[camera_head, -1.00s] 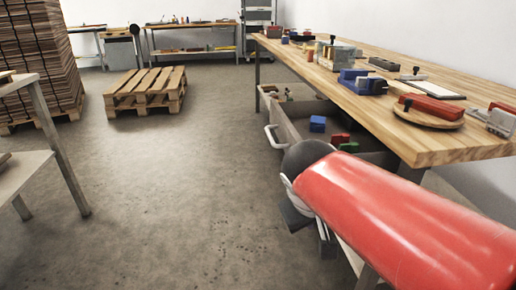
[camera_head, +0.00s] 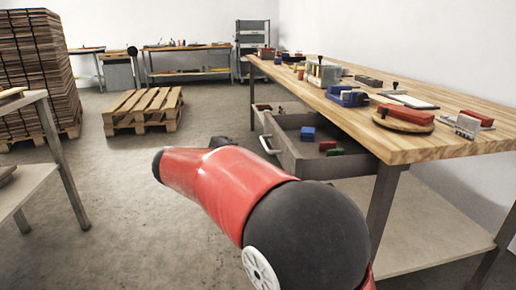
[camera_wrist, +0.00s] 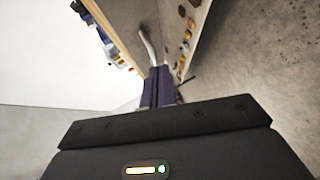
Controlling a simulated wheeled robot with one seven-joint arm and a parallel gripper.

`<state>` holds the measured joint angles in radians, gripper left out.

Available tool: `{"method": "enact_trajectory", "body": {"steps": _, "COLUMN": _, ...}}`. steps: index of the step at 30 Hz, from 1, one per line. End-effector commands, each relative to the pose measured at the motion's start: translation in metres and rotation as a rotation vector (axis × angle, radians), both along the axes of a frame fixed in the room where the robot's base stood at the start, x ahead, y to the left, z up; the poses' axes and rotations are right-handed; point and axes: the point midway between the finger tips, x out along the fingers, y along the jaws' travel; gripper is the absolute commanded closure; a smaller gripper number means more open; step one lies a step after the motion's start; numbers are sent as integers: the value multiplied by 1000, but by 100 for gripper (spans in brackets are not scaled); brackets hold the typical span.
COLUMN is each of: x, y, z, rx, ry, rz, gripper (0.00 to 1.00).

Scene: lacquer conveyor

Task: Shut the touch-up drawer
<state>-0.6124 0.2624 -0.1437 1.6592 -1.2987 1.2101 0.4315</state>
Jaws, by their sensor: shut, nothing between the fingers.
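A grey drawer (camera_head: 290,152) stands pulled out under the near part of the wooden bench. A pale bar handle (camera_head: 269,145) is on its front. Inside lie a blue block (camera_head: 307,133), a green block (camera_head: 335,151) and a dark red piece (camera_head: 327,145). In the head view my gripper is hidden behind my red arm, which reaches left in front of the drawer. In the wrist view my gripper (camera_wrist: 161,88) is shut and empty. Its fingertips appear close to a pale curved bar (camera_wrist: 148,45), likely the handle; I cannot tell whether they touch.
The wooden bench (camera_head: 440,140) carries blocks, a round board and tools. Its leg (camera_head: 383,210) and lower shelf (camera_head: 430,215) stand right of my arm. A pallet (camera_head: 145,108) lies on the floor behind. A metal table (camera_head: 35,170) stands left. The floor between is clear.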

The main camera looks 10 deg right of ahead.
Motion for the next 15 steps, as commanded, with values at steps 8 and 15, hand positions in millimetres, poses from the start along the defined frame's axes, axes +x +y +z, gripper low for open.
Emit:
{"method": "enact_trajectory", "body": {"steps": 8, "x": 35, "y": 56, "z": 8, "rx": -146, "ry": -109, "rz": 76, "gripper": 100}}
{"method": "enact_trajectory", "body": {"steps": 15, "x": 55, "y": 36, "z": 5, "rx": -151, "ry": -111, "rz": 72, "gripper": 100}}
